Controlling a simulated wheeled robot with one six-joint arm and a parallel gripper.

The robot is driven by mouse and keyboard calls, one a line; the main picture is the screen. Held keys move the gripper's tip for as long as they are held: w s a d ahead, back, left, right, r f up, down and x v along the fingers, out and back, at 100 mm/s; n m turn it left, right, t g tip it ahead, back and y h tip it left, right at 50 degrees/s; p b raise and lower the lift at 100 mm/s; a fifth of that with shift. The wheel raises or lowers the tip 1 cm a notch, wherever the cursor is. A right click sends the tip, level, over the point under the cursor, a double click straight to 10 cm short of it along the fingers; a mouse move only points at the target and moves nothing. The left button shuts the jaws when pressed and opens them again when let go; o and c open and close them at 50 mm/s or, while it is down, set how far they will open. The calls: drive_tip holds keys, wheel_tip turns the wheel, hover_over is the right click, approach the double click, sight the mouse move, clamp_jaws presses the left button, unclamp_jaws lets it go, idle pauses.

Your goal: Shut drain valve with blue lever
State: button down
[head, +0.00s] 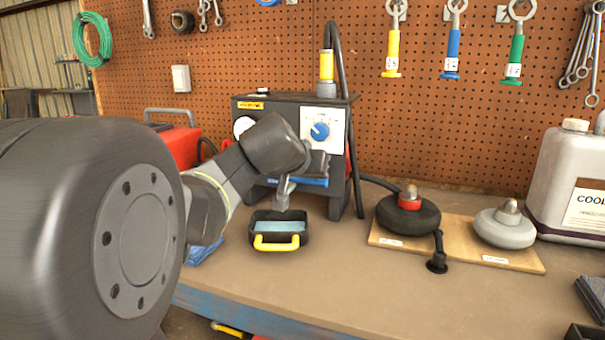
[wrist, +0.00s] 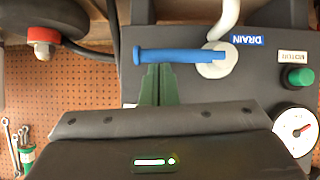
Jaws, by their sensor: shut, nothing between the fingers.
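The drain valve's blue lever (wrist: 178,56) lies level across the picture in the wrist view, at right angles to the pale drain pipe (wrist: 227,18). Its pivot is a white round fitting (wrist: 216,68) beside the DRAIN label (wrist: 247,39). In the head view the lever (head: 312,182) shows below my wrist, partly covered. My gripper (wrist: 155,68) is shut and empty. Its dark green fingertips are at the lever's edge, toward the free end; I cannot tell whether they touch. My gripper (head: 318,163) also shows in the head view, just above the lever.
The drain pipe hangs over a black tray (head: 254,239) with a yellow handle. The dark machine (head: 308,103) carries a blue knob (head: 319,131), gauge (wrist: 293,129) and green MOISTURE button (wrist: 300,78).

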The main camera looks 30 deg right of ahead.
idle(0.4)
drive_tip(key=d+r+p+v, duration=0.1)
drive_tip(key=p+v, duration=0.3)
drive_tip(key=v, duration=0.8)
drive_tip(key=shift+r, duration=1)
drive_tip(key=shift+d, duration=0.1)
